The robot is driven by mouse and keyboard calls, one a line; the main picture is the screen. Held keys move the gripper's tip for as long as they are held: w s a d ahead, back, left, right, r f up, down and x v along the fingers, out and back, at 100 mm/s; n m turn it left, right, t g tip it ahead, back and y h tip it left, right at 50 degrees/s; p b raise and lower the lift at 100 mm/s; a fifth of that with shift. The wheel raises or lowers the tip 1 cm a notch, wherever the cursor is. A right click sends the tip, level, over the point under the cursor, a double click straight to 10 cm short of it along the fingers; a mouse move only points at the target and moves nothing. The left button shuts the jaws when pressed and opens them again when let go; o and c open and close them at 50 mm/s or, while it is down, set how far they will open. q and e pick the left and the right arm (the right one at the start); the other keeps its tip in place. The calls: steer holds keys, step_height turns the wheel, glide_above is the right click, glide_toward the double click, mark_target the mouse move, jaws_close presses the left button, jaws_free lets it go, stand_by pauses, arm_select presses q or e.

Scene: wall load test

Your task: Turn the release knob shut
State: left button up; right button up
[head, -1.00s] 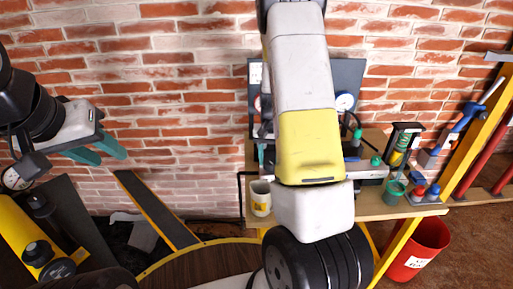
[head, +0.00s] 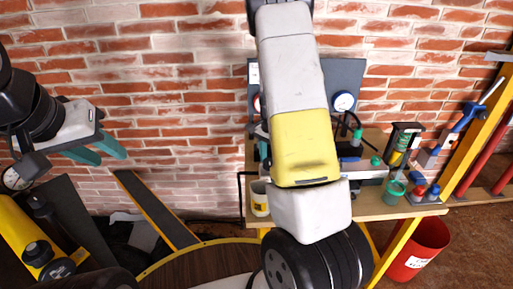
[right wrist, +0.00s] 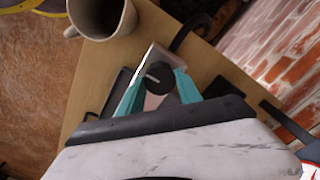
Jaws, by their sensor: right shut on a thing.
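The release knob (right wrist: 160,84) is a round black knob with a pale pointer line, seen in the right wrist view. It sits on a pale metal block on the bench. My right gripper (right wrist: 159,78) has its teal fingers on either side of the knob and is shut on it. In the head view my right arm hides the knob and most of that gripper. My left gripper (head: 97,152) hangs at the left before the brick wall, teal fingers apart and empty.
A mug (right wrist: 101,14) stands on the bench (head: 385,207), close to my right gripper. A green cup (head: 394,192), a blue tool (head: 459,122) and a dial gauge (head: 343,102) are to the right. A red bin (head: 418,249) stands on the floor below.

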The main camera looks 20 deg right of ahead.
stand_by(0.4)
steer(key=o, duration=1.4)
steer(key=shift+c, duration=0.2)
step_height(320, 180, up, 8)
steer(key=shift+f, duration=0.1)
